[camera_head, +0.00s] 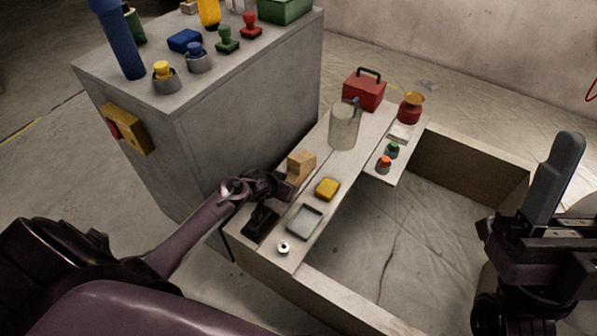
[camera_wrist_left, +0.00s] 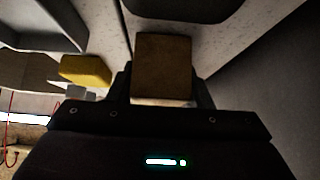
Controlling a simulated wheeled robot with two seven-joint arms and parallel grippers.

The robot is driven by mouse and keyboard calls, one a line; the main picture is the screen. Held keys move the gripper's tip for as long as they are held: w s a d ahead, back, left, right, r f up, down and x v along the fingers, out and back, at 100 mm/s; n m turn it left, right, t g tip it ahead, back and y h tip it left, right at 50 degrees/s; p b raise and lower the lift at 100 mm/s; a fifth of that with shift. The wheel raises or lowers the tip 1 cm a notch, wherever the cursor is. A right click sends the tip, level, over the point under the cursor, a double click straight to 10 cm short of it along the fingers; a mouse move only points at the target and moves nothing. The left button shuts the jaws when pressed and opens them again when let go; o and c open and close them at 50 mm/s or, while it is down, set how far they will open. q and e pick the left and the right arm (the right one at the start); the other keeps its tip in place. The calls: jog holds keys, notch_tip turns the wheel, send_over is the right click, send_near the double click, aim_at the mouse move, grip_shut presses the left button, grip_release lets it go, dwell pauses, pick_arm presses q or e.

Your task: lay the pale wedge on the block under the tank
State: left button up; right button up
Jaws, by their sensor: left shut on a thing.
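My left gripper (camera_head: 286,186) is low over the plank at the left, shut on a tan wooden piece (camera_head: 301,160). In the left wrist view this piece (camera_wrist_left: 163,65) sits between the fingers, brown on its broad face with a paler edge near the palm. I cannot tell whether it is the pale wedge, or whether it touches the plank. A grey cylinder (camera_head: 343,128), possibly the tank, stands upright just beyond it. No separate block shows clearly under the cylinder. My right gripper (camera_head: 558,180) is at the far right, away from the planks; its jaw opening is unclear.
On the planks are a yellow block (camera_head: 327,188), a grey tray (camera_head: 304,222), a black item (camera_head: 262,222), a white ring (camera_head: 283,248) and a red toolbox (camera_head: 364,89). A tall grey cabinet (camera_head: 235,105) stands close on the left. The pit (camera_head: 385,235) is open.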

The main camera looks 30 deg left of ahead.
aim_at(290, 177)
pick_arm(q)
jog(key=shift+r+p, duration=2.3)
jog(key=shift+r, duration=0.05)
